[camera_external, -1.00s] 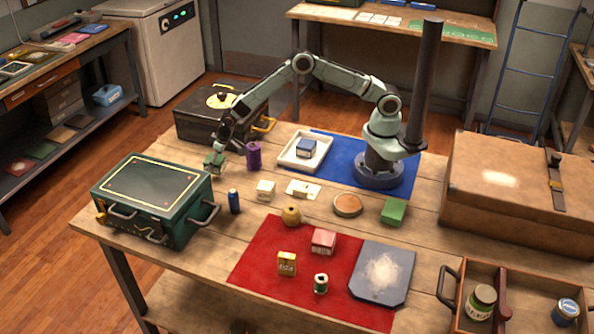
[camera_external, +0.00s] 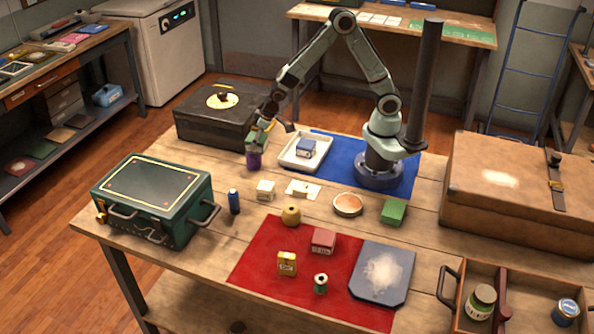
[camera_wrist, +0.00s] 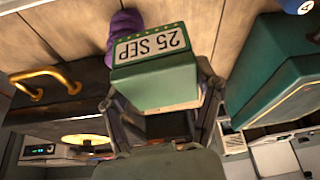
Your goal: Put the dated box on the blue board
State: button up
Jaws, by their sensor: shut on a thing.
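The dated box (camera_wrist: 155,72) is green with a white label reading "25 SEP", upside down in the wrist view. My gripper (camera_external: 262,136) is shut on it and holds it above the table, close to the purple spool (camera_external: 254,158) in the external view. There the box is small and mostly hidden by the fingers. A flat blue board (camera_external: 401,182) lies at the back of the table, to the right of my gripper, under the white tray and my base.
The white tray (camera_external: 290,164) holds a small blue box (camera_external: 306,148). A black case (camera_external: 190,131) stands behind, a green case (camera_external: 178,228) front left. Several small items stand mid-table.

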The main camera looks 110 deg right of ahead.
jog(key=s+a+n+t+y, duration=0.1)
jog(key=s+a+n, duration=0.2)
jog(key=a, duration=0.7)
jog(key=s+a+n+y, duration=0.15)
jog(key=a+n, duration=0.25)
jog(key=a, duration=0.7)
jog(key=s+a+r+n+g+y, duration=0.1)
jog(key=s+a+n+y, duration=0.1)
jog(key=s+a+n, duration=0.5)
jog(key=s+a+r+n+y, duration=0.2)
jog(key=s+a, duration=0.9)
jog(key=a, duration=0.1)
send_near(381, 276)
jog(key=shift+w+a+f+n+h, duration=0.25)
jog(key=shift+w+a+f+n, duration=0.05)
jog(key=shift+w+a+f, duration=0.5)
jog(key=shift+a+f, duration=0.15)
jog(key=shift+f, duration=0.1)
jog(key=shift+w+a+f, duration=0.1)
jog(key=shift+f, duration=1.5)
jog(key=shift+f, duration=0.1)
